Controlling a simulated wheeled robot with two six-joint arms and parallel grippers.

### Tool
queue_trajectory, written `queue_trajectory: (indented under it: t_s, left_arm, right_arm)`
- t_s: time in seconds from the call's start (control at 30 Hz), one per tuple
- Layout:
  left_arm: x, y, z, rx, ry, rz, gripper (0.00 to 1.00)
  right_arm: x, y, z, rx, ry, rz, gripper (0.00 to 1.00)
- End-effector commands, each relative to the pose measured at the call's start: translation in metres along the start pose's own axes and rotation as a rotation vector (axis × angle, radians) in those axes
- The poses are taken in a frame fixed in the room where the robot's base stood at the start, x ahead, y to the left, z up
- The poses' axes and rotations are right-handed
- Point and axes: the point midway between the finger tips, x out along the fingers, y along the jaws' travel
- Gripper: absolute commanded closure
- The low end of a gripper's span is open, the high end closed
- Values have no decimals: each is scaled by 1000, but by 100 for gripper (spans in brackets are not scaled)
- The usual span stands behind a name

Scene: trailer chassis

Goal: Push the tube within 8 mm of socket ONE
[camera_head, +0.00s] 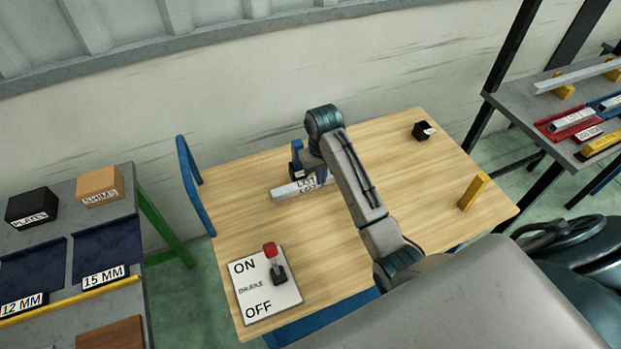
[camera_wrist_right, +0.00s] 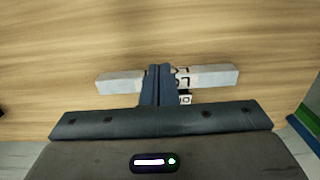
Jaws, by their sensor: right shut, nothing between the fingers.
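The tube is a light grey bar (camera_head: 290,191) with dark lettering, lying on the wooden cart top near its back left part. In the right wrist view the tube (camera_wrist_right: 215,77) runs left to right across the frame. My right gripper (camera_wrist_right: 158,72) is shut with nothing between its fingers, and its fingertips overlap the tube's middle; I cannot tell whether they touch it. In the head view my right arm reaches over the tube and hides part of it. A small dark block with a white label (camera_head: 296,172) shows beside the gripper. No mark reading socket ONE is legible.
A dark labelled block (camera_head: 423,130) stands at the cart's back right, and a yellow block (camera_head: 473,191) at its right. A brake panel (camera_head: 251,296) with a red-knobbed lever (camera_head: 271,252) lies front left. The cart top (camera_head: 240,215) left of the tube is clear.

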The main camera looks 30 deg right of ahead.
Motion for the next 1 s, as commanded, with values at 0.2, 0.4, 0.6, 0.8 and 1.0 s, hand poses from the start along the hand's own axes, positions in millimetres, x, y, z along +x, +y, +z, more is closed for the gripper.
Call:
queue_trajectory:
  t_s: [0.2,0.4,0.6,0.8,1.0]
  left_arm:
    - [-19,0,57,4,-75,2,51]
    - [-30,-1,57,4,-77,1,51]
    - [-36,-2,13,1,-19,0,51]
    - [-41,-3,20,2,-31,0,51]
    - [-43,-3,35,3,-50,1,51]
  right_arm:
    - [36,0,2,-1,-6,-1,100]
    - [80,-1,2,0,-6,-1,100]
    - [91,0,-19,-1,1,0,100]
    - [93,0,-34,-1,1,0,100]
    - [94,0,-39,-1,1,0,100]
